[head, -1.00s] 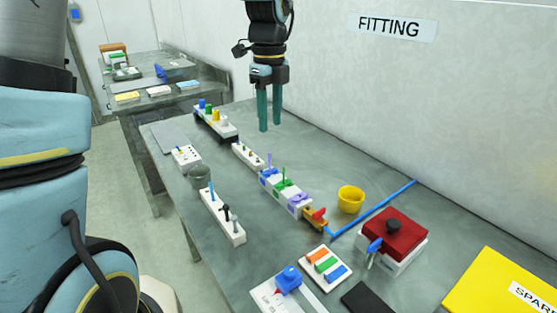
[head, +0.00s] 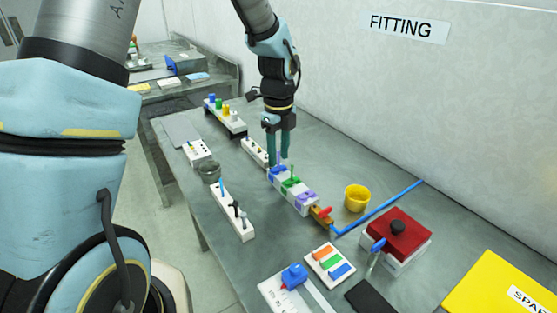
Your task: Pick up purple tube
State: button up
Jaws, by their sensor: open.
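The thin purple tube (head: 279,161) stands upright at the blue block of a white rack (head: 296,206) in the head view. My gripper (head: 278,160) points down over the blue block (head: 277,174), with its two teal fingers around or just beside the tube. The fingers hide most of the tube, so I cannot tell whether they touch it. The gripper is open. A green block (head: 290,187) with a thin green tube and a purple block (head: 306,197) sit along the same rack.
A white strip with small pegs (head: 254,150) lies close behind the gripper.

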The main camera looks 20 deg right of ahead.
jog(key=shift+c, duration=0.3)
grip_shut()
dwell(0.3)
